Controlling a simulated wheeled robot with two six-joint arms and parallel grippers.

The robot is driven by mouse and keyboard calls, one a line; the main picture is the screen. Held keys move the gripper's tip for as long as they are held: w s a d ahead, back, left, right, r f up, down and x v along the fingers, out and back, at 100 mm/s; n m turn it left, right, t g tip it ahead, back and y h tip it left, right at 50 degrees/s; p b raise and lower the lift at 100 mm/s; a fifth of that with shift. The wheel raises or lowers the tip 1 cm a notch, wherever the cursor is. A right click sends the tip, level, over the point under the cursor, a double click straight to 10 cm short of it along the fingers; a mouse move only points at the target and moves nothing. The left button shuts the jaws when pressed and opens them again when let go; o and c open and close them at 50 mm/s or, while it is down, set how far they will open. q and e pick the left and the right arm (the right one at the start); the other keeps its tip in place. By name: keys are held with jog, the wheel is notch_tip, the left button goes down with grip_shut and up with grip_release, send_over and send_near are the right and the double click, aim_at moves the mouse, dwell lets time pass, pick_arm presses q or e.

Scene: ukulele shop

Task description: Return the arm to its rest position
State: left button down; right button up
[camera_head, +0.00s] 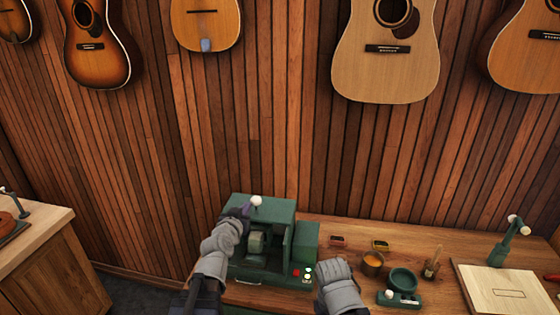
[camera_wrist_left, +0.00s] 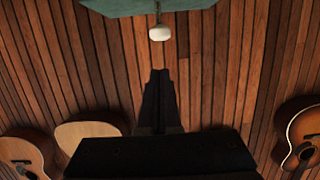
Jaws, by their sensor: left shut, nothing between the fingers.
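My left gripper (camera_head: 243,211) is over the left side of the green machine (camera_head: 305,245), close to the white ball knob (camera_head: 257,201) on the machine's top. In the left wrist view its dark fingers (camera_wrist_left: 158,78) are together, with nothing between them. The white knob (camera_wrist_left: 160,32) hangs from the green machine (camera_wrist_left: 145,6) just beyond the fingertips, with a gap in the picture. My right arm (camera_head: 338,287) shows as a grey link in front of the bench; its gripper fingers do not show.
The wooden bench (camera_head: 430,245) holds an orange-filled bowl (camera_head: 373,262), a green bowl (camera_head: 403,279), a green stand (camera_head: 508,244) and a pale board (camera_head: 507,288). Another wooden counter (camera_head: 40,240) stands at left. Guitars hang on the wall (camera_head: 280,130), including a pale one (camera_head: 385,65).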

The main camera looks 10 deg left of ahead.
pick_arm(q)
jog(key=s+d+f+m+g+h+b, duration=0.1)
jog(key=s+d+f+m+g+b, duration=0.25)
jog(key=d+f, duration=0.5)
jog(key=s+d+f+g+h+b, duration=0.2)
jog(key=s+d+f+g, duration=0.3)
jog(key=s+d+f, duration=0.3)
jog(key=s+f+g+y+b, duration=0.2)
jog(key=s+f+g+y, duration=0.3)
jog(key=s, duration=0.8)
notch_tip(320, 180, down, 4)
jog(key=shift+s+a+r+g+b, duration=0.25)
jog(key=shift+a+g+b, duration=0.1)
jog(key=shift+g, duration=0.7)
pick_arm(e)
notch_tip(320, 180, down, 8)
jog(key=shift+f, duration=0.2)
